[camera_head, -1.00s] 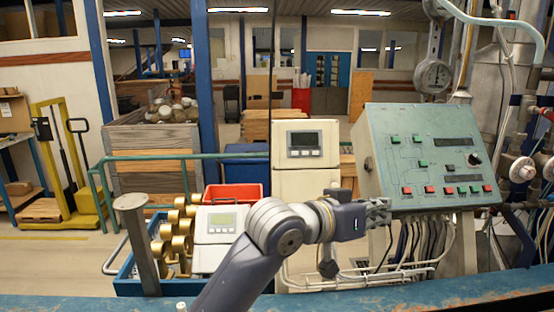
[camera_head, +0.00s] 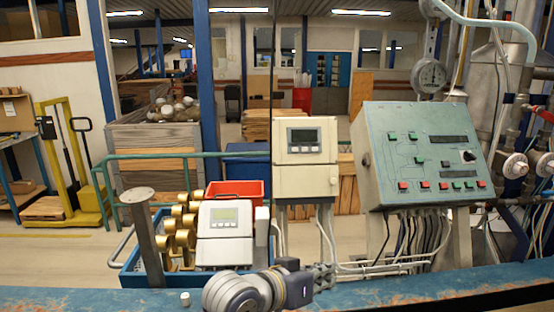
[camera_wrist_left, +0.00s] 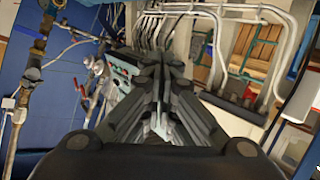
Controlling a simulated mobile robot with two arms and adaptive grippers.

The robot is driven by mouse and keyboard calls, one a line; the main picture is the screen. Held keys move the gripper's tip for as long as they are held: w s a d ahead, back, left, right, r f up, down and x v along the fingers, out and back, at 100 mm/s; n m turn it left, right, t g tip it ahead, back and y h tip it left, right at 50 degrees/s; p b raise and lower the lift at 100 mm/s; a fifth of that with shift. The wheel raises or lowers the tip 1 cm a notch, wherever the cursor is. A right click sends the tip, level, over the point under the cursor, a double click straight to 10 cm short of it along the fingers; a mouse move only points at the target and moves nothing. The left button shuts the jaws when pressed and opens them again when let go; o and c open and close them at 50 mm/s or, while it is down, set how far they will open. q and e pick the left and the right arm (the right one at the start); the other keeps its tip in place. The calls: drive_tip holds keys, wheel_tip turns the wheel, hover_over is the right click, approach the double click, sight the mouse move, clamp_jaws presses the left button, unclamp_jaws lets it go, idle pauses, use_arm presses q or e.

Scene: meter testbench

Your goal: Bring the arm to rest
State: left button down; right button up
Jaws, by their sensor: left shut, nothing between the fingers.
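My left gripper (camera_head: 322,276) is low in the head view, near the blue front rail and below the white meter box on its stand. Its fingers point to the right, and it is shut and empty. In the left wrist view the closed fingers (camera_wrist_left: 160,75) fill the middle, with nothing between them. My left arm enters from the bottom of the head view. My right gripper is not in either view.
A green control panel (camera_head: 425,155) with red and green buttons stands at the right, with cables below it. A white meter box (camera_head: 305,140) stands in the middle. A blue crate (camera_head: 135,275) with brass parts is at the left. A blue rail (camera_head: 420,293) crosses the front.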

use_arm(q)
drive_tip(key=s+a+f+n+g+y, duration=0.1)
drive_tip(key=s+a+f+y, duration=0.15)
drive_tip(key=a+f, duration=0.35)
drive_tip(key=s+a+f+n+y, duration=0.1)
drive_tip(key=s+a+f, duration=0.25)
drive_tip(key=f, duration=0.35)
drive_tip(key=s+a+f+g+y, duration=0.2)
drive_tip(key=s+a+f, duration=0.3)
drive_tip(key=s+a, duration=0.25)
drive_tip(key=s+a+f+n+g+y, duration=0.1)
drive_tip(key=s+a+f+y, duration=0.1)
drive_tip(key=s+a+f, duration=0.4)
drive_tip(key=s+a+f+g+y, duration=0.2)
drive_tip(key=s+a+f, duration=0.1)
drive_tip(key=s+a, duration=0.6)
wheel_tip(320, 180, down, 27)
drive_tip(key=s+d, duration=0.2)
drive_tip(key=s+a+f+g+b, duration=0.1)
drive_tip(key=s+a+f+g, duration=0.1)
drive_tip(key=s+f, duration=1.5)
drive_tip(key=shift+s+a+b, duration=0.15)
drive_tip(key=shift+a+b, duration=0.15)
drive_tip(key=shift+a, duration=0.25)
drive_tip(key=shift+y, duration=0.25)
